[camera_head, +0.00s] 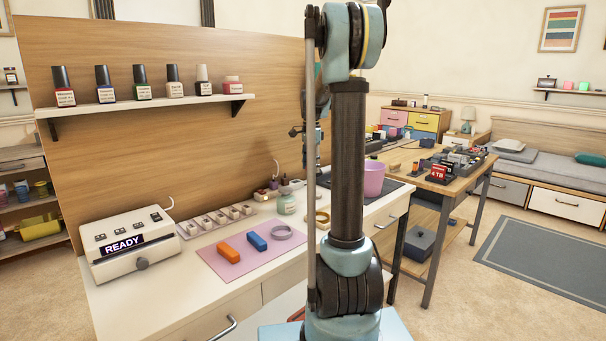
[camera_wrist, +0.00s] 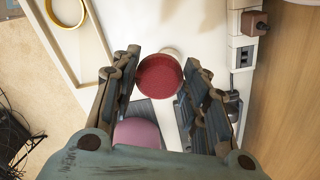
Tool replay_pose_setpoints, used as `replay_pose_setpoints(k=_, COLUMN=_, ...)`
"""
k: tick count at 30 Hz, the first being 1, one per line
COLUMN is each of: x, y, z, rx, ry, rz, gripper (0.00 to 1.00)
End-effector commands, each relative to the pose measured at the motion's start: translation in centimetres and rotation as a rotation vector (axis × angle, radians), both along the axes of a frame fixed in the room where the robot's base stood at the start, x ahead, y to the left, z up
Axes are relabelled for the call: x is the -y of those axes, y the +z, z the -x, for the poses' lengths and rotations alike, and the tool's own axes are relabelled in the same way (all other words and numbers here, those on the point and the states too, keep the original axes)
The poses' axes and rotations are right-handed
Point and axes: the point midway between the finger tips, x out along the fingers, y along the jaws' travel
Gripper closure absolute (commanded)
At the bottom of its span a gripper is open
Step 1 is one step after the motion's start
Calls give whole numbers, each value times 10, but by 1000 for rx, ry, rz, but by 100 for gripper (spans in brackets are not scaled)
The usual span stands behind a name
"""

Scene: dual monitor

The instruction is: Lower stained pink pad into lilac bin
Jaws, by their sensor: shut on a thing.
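My gripper (camera_wrist: 161,72) shows in the wrist view, its two fingers closed on a round, deep red pad (camera_wrist: 159,77), which I take to be the stained pad. The lilac bin (camera_wrist: 138,134) lies below the fingers in that view, lower in the picture than the pad and partly hidden by my gripper. In the head view the lilac bin (camera_head: 375,180) stands upright at the far end of the white counter, just right of my arm. My arm hides the pad and most of my gripper there.
On the counter (camera_head: 190,312), a pink mat (camera_head: 224,267) holds an orange block (camera_head: 239,247), a blue block (camera_head: 257,242) and a grey ring (camera_head: 282,232). A pale jar (camera_head: 286,205) and yellow ring (camera_head: 322,217) stand nearer the arm.

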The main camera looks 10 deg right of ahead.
Motion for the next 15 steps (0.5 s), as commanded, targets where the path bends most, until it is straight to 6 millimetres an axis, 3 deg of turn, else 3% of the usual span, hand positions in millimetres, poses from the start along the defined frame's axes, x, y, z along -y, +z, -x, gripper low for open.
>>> replay_pose_setpoints(k=15, x=74, y=39, z=-10, rx=0, ry=-2, rz=0, gripper=68)
